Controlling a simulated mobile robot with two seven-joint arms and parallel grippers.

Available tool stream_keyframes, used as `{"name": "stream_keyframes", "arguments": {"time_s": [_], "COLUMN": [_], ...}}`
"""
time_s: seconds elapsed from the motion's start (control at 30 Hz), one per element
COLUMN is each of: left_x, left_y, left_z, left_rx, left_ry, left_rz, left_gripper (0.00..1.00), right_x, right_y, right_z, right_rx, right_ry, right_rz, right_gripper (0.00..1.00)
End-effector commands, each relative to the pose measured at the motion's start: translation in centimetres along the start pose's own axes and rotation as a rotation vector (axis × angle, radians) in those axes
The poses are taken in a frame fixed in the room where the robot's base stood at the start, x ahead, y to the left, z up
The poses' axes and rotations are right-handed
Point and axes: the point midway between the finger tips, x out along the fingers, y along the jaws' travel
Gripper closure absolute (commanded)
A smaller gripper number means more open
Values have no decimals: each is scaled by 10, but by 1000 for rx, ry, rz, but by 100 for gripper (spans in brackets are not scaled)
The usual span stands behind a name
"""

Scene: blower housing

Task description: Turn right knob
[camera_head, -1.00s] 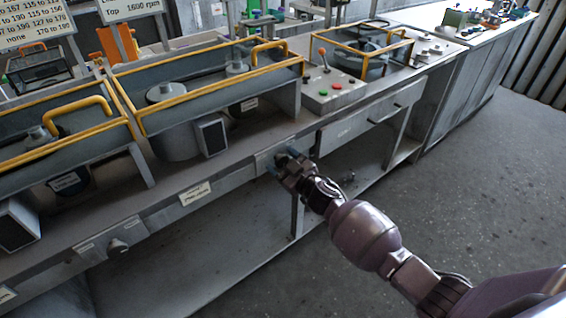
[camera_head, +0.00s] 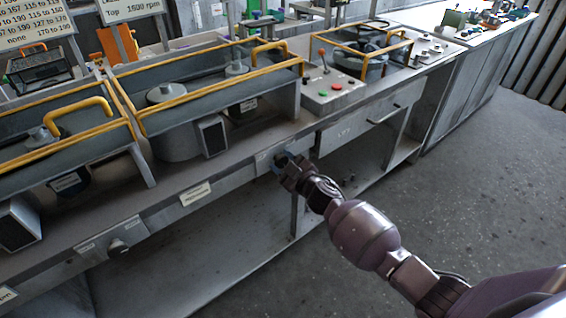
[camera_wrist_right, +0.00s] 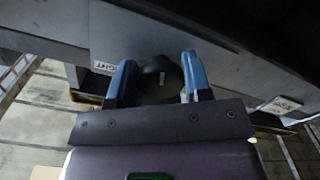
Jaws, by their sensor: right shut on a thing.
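The right knob is a dark round knob on the grey front panel of the bench. A second knob (camera_head: 117,246) shows on the panel at the lower left, clear of my gripper. My left gripper is not in view.
The bench (camera_head: 160,215) carries machines with yellow-railed guards (camera_head: 210,95). A control box (camera_head: 335,92) with a red-topped lever and red and green buttons stands above and right of my gripper. A drawer handle (camera_head: 384,115) sticks out on the right. The floor (camera_head: 470,190) at right is clear.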

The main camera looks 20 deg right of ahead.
Motion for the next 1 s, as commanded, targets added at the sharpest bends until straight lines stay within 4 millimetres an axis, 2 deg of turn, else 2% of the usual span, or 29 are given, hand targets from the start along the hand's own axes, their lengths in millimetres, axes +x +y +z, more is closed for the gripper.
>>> {"name": "stream_keyframes", "arguments": {"time_s": [0.23, 0.27, 0.4, 0.77, 1.0], "left_x": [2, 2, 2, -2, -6], "left_y": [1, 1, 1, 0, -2], "left_z": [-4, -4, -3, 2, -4], "left_rx": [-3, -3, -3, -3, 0], "left_ry": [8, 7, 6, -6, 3], "left_rz": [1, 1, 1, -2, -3], "left_gripper": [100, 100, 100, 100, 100], "right_x": [0, 0, 0, -3, -32], "right_y": [0, 0, 0, 0, 1], "right_z": [0, 0, 0, 0, -1], "right_rx": [0, 0, 0, 1, 0], "right_ry": [0, -1, 0, -1, 0], "right_rz": [0, 0, 0, 0, 1], "right_gripper": [78, 52, 30, 29, 29]}}
